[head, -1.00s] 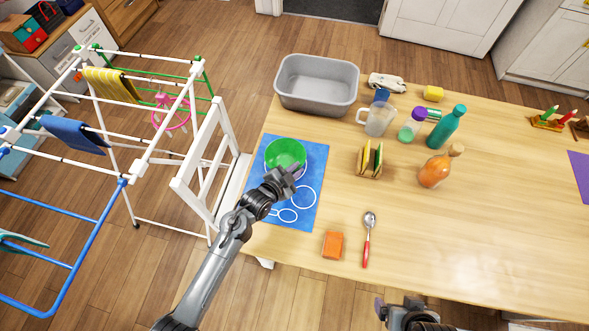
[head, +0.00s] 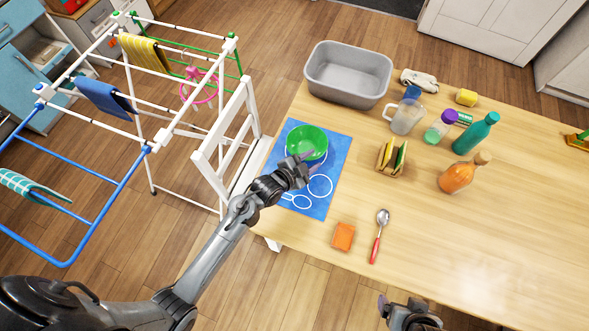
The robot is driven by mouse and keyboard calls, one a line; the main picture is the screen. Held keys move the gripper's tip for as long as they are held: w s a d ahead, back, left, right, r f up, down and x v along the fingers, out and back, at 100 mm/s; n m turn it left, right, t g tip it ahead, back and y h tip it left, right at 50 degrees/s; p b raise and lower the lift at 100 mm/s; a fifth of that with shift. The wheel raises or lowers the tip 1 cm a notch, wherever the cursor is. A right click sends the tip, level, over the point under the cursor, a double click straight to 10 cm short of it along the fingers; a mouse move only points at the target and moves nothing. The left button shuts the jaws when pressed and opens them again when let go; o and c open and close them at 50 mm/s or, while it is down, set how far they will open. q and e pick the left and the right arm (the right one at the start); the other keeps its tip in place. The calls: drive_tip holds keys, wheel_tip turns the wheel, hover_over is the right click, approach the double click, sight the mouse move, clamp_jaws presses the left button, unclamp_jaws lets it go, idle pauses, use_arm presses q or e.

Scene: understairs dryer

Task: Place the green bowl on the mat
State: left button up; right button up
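The green bowl (head: 307,138) is over the upper part of the blue mat (head: 338,152), near its far left corner. It looks upright and appears to rest on the mat, with a bit of white outline at its edge. The mat lies at the table's left end and has white circles drawn on it. My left gripper (head: 303,160) is at the bowl's near rim and overlaps it in view. Its fingers are too small and dark to tell whether they grip the rim. My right gripper (head: 408,308) shows partly at the bottom edge, away from the bowl; its opening is unclear.
A grey tub (head: 348,88) stands behind the mat. A sandwich holder (head: 391,158), jug (head: 407,116) and bottles are to the right. An orange block (head: 343,236) and spoon (head: 380,232) lie in front. A drying rack (head: 140,150) stands left. The table's right front is clear.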

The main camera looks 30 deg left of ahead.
use_arm(q)
drive_tip(key=s+a+r+n+g+y, duration=0.1)
drive_tip(key=s+a+n+g, duration=0.1)
drive_tip(key=s, duration=0.7)
drive_tip(key=s+a+r+n+g+y, duration=0.1)
drive_tip(key=s+a+r+n+g, duration=0.1)
drive_tip(key=s, duration=0.7)
drive_tip(key=s+a+r+n+g+y, duration=0.2)
drive_tip(key=s+a+n+g, duration=0.1)
drive_tip(key=s, duration=0.7)
drive_tip(key=shift+r+n+g, duration=0.15)
drive_tip(key=shift+n+g, duration=0.55)
drive_tip(key=shift+g, duration=0.5)
